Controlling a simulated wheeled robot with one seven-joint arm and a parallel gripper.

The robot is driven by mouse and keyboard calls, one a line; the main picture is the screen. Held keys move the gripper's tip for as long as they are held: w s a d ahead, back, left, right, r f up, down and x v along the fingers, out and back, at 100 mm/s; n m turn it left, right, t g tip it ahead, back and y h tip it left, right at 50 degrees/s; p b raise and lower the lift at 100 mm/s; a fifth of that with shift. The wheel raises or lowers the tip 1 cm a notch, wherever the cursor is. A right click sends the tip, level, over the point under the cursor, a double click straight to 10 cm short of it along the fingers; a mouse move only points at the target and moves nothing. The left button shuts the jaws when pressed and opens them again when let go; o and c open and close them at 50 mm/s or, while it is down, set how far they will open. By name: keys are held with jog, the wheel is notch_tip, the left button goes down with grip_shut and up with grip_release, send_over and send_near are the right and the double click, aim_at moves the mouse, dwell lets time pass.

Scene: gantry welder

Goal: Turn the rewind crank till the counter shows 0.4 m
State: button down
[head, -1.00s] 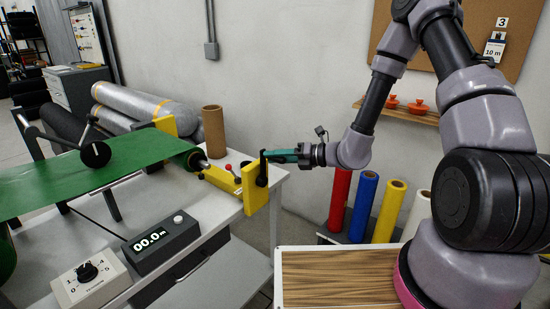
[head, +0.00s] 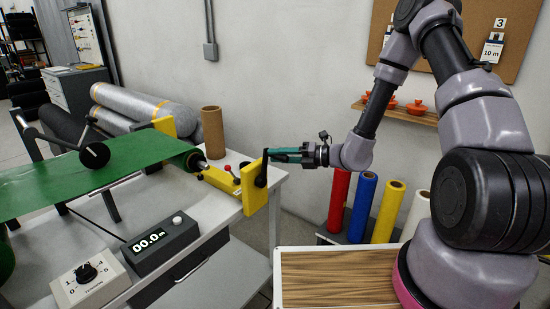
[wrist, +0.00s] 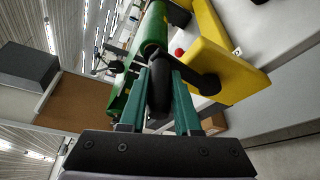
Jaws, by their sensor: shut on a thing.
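The rewind crank (head: 262,170) is a black arm on the outer face of a yellow bracket (head: 250,197) at the end of the machine. Its arm points up from the hub. My gripper (head: 277,154), with green fingers, reaches in from the right and is shut on the crank's black handle. In the wrist view the handle (wrist: 159,90) lies between the two green fingers, and the crank's hub shows against the yellow plate (wrist: 237,73). The counter (head: 151,240), a dark box on the bench, reads 00.0 m.
A green sheet (head: 90,175) runs across the rollers to the left. A red-knobbed lever (head: 228,169) stands near the crank. A dial box (head: 90,281) sits at the front. Coloured rolls (head: 363,207) stand at right, behind a wood-topped surface (head: 335,277).

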jog(key=w+d+f+m+y, duration=0.3)
jog(key=w+d+f+m, duration=0.15)
jog(key=m, duration=0.35)
notch_tip(320, 180, down, 12)
jog(key=w+m+t, duration=0.1)
jog(key=m+t, duration=0.7)
jog(key=m, duration=0.9)
jog(key=shift+f, duration=0.15)
jog(key=shift+t+h, duration=0.3)
jog(key=shift+h, duration=0.1)
jog(key=c, duration=0.6)
grip_release()
jog(key=v, duration=1)
jog(key=shift+s+d+f, duration=0.1)
jog(key=shift+d+f, duration=0.15)
jog(key=shift+d, duration=0.05)
